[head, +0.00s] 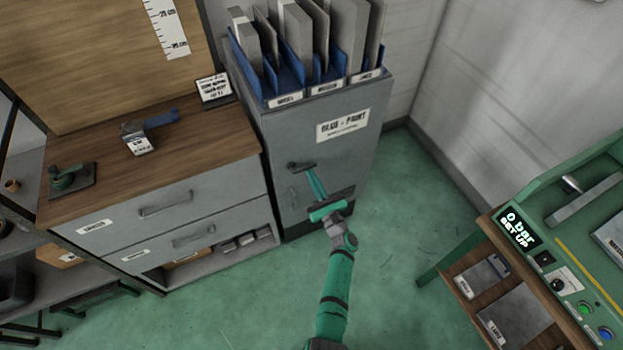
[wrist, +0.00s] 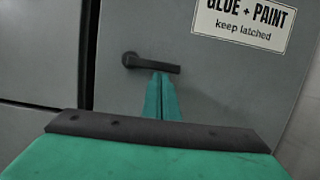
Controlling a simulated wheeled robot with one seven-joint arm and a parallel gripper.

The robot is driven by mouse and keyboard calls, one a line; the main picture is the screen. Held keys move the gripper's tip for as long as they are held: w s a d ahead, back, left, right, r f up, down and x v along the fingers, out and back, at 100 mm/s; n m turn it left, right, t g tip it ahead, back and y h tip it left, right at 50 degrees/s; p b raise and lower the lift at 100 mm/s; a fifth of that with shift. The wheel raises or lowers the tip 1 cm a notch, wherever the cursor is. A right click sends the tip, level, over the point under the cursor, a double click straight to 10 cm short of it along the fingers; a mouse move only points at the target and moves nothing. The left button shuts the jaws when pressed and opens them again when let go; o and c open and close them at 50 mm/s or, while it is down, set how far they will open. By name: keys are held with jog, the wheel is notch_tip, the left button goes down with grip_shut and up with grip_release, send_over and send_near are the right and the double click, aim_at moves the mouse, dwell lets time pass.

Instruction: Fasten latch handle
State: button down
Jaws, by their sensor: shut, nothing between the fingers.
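The dark latch handle (wrist: 148,63) is on the grey cabinet door (wrist: 225,95), left of a sign reading "GLUE + PAINT keep latched". Its lever lies nearly level, pointing right from the pivot and tilted slightly down. My gripper (head: 312,171) is shut and empty. In the wrist view the green fingertips (wrist: 161,76) are together just under the right part of the lever; I cannot tell whether they touch it. The door looks closed.
A drawer unit (head: 165,205) with a wooden top stands left of the cabinet. Blue racks with grey panels (head: 295,40) stand on the cabinet. A green bench with a "0 bar" display (head: 517,229) is at the right. The green floor (head: 400,190) between is clear.

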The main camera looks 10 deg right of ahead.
jog(key=shift+r, duration=0.1)
dwell(0.5)
jog(key=s+d+f, duration=0.2)
jog(key=s+f, duration=0.4)
jog(key=s, duration=0.3)
jog(key=shift+s+d+f, duration=0.2)
jog(key=shift+d+f, duration=0.1)
jog(key=shift+d, duration=0.05)
dwell(0.3)
dwell(0.4)
